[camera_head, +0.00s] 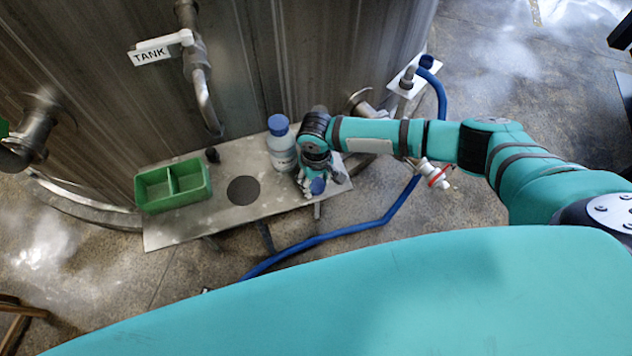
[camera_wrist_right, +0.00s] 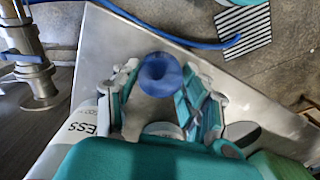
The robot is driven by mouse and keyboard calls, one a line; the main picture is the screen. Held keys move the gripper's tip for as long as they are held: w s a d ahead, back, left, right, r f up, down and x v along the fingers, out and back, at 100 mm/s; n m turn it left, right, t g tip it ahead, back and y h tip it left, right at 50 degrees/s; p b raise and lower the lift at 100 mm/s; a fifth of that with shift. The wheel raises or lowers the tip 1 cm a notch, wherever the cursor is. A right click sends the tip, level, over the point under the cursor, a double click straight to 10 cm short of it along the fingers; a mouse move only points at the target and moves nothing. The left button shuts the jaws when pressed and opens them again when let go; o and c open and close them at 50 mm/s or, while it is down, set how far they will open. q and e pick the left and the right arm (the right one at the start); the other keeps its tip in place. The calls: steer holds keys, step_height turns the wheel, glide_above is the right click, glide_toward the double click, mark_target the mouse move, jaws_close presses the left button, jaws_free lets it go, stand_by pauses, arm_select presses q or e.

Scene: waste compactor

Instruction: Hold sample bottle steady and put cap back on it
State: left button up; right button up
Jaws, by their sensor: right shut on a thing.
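A white bottle (camera_head: 281,155) with a blue cap (camera_head: 277,124) on top stands upright on the metal shelf, just left of my right gripper (camera_head: 319,184). Part of its label shows at the left of the right wrist view (camera_wrist_right: 85,130). My right gripper (camera_wrist_right: 160,82) has its fingers closed on either side of a round blue cap-like piece (camera_wrist_right: 160,74), which also shows at the fingertips in the head view (camera_head: 318,186). I cannot tell whether a small bottle is beneath this piece. A pale rounded shape shows between the fingers. My left gripper is not in view.
The metal shelf (camera_head: 215,217) has a green divided tray (camera_head: 173,203) at its left, a dark round patch (camera_head: 243,190) and a small black object (camera_head: 212,155). A tank wall with a labelled valve (camera_head: 152,54) rises behind. A blue hose (camera_head: 345,231) runs across the floor.

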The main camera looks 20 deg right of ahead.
mark_target(316, 183)
steer(key=shift+r, duration=0.65)
step_height(316, 183, up, 2)
steer(key=shift+r, duration=0.15)
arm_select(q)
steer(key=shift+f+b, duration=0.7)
arm_select(e)
steer(key=s+d, duration=0.2)
steer(key=s, duration=0.5)
steer(key=s+d+r, duration=0.1)
steer(key=s+d, duration=0.2)
steer(key=s, duration=0.5)
steer(key=shift+r, duration=0.2)
steer(key=shift+s, duration=0.1)
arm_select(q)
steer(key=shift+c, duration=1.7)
arm_select(e)
steer(key=w+r+m, duration=0.1)
steer(key=w+r, duration=0.2)
steer(key=r, duration=0.7)
steer(key=w+r+m, duration=0.1)
steer(key=w+r, duration=0.3)
steer(key=r, duration=0.7)
steer(key=shift+d, duration=0.35)
